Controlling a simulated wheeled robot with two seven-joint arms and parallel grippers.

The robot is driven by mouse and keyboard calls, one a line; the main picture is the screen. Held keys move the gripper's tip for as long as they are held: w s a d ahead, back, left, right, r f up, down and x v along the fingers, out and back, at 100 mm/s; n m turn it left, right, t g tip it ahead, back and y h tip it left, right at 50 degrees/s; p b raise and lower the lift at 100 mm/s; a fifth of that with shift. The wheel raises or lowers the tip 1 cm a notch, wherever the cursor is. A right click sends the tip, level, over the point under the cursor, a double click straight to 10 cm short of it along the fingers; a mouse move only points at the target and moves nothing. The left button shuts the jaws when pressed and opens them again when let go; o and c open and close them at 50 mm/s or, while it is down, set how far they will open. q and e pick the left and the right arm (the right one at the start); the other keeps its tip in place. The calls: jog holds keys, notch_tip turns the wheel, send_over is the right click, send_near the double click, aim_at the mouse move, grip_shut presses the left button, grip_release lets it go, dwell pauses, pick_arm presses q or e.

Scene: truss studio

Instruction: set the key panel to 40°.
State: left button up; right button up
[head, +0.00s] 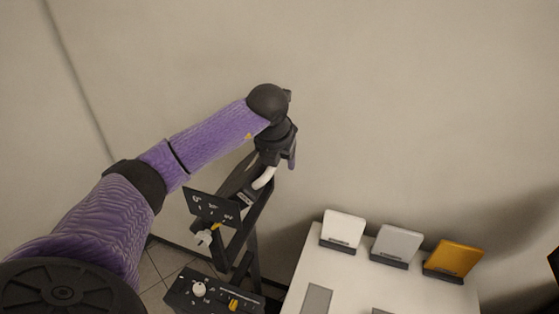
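A dark plate with white angle-like markings (213,207), too small to read, is fixed on a black truss frame (252,240) left of centre. A pale knob with a yellow pointer (205,237) sits just below the plate. I cannot tell for sure which part is the key panel. A white curved piece (264,178) stands out at the frame's upper end. My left gripper (281,162) points down at that upper end, right beside the white piece. Its fingers are mostly hidden by its own body, so I cannot tell whether it touches or grips anything. My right gripper is out of view.
A lower dark control box (216,295) carries a white knob (199,289) and a yellow one (234,304). On the white table (340,277) at right stand a white card (344,228), a grey card (398,243) and a yellow card (454,258) in dark holders. The wall is behind.

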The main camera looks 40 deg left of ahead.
pick_arm(q)
jog(key=b+v, duration=0.1)
jog(key=v, duration=0.8)
